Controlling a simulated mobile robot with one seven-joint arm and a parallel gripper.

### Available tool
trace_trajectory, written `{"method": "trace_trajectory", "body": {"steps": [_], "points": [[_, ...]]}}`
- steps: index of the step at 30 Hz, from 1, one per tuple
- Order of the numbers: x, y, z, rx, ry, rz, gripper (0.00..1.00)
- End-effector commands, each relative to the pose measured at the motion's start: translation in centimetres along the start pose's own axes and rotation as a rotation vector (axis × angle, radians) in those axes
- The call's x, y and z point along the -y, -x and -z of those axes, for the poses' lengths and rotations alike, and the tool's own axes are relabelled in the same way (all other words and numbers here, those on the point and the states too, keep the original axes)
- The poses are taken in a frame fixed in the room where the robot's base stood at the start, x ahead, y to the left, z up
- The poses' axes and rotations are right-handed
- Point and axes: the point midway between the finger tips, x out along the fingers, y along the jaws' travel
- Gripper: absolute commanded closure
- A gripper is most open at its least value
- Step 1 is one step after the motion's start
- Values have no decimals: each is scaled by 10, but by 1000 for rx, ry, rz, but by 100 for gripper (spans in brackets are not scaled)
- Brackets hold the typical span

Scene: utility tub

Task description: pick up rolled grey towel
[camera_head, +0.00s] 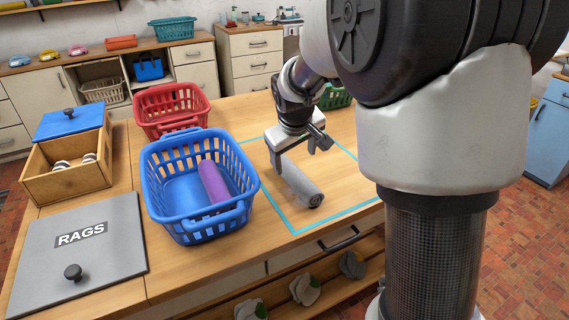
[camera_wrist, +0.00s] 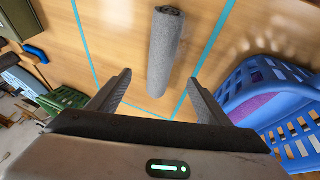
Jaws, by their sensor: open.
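The rolled grey towel (camera_head: 301,187) lies on the wooden counter inside a blue taped outline. In the wrist view the towel (camera_wrist: 164,55) lies lengthwise ahead of my gripper, with its near end close to the space between the fingers. My gripper (camera_head: 299,153) is above the counter at the towel's far end in the head view. In the wrist view my gripper (camera_wrist: 160,92) has its two fingers wide apart with nothing between them. Part of the towel's far end is hidden by the gripper in the head view.
A blue basket (camera_head: 150,165) with a purple roll (camera_head: 213,184) stands left of the towel. A red basket (camera_head: 140,103) is behind it. A green basket (camera_head: 337,100) stands behind my arm. A wooden box (camera_head: 70,185) and a grey RAGS lid (camera_head: 115,240) are farther left.

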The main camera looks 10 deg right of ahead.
Motion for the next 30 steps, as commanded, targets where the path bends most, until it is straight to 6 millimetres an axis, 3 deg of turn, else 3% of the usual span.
{"method": "trace_trajectory", "body": {"steps": [1, 6, 13, 21, 30], "points": [[0, -14, -2, 5, -1, 0, 28], [0, -41, -1, 2, -1, 0, 28], [1, -56, -1, 1, -1, 0, 28], [4, -95, -4, 3, -2, 0, 28], [4, -102, -2, -1, -2, 0, 28]]}}
